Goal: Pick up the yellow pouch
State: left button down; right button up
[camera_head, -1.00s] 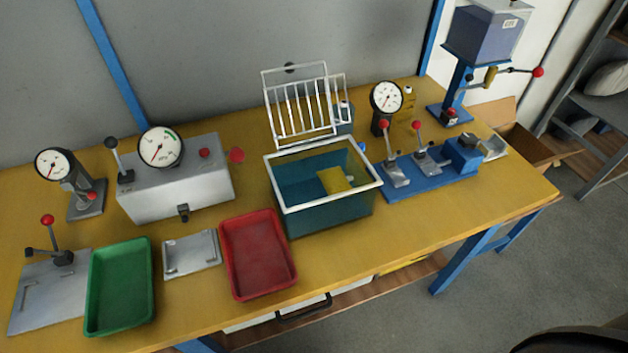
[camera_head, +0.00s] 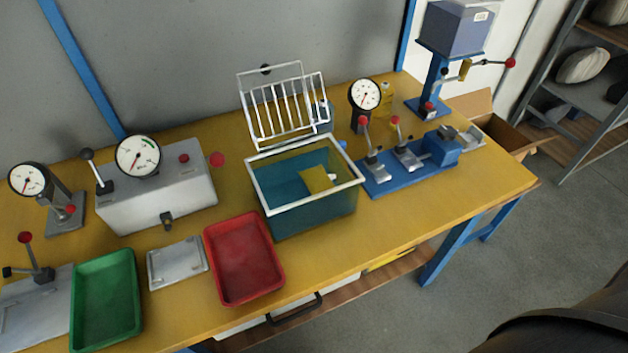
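A yellow pouch (camera_head: 317,180) lies inside the teal, white-rimmed tank (camera_head: 268,211) in the middle of the bench. It is toward the tank's right side, with the tank walls around it. I cannot tell whether it is in water or how deep it sits. Neither of my grippers is in view.
A white wire rack (camera_head: 284,105) stands behind the tank. A blue clamp fixture (camera_head: 405,172) with red-knobbed levers is close on its right. A red tray (camera_head: 244,258) and a green tray (camera_head: 107,300) lie at the front left. A grey gauge box (camera_head: 155,196) stands behind them.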

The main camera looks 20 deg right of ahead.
aim_at(316, 179)
jog(key=l+u, duration=0.2)
jog(key=l, duration=0.25)
jog(key=k+l+u, duration=0.2)
jog(key=l, duration=0.2)
jog(key=l+u, duration=0.2)
jog(key=l, duration=0.2)
jog(key=k, duration=0.05)
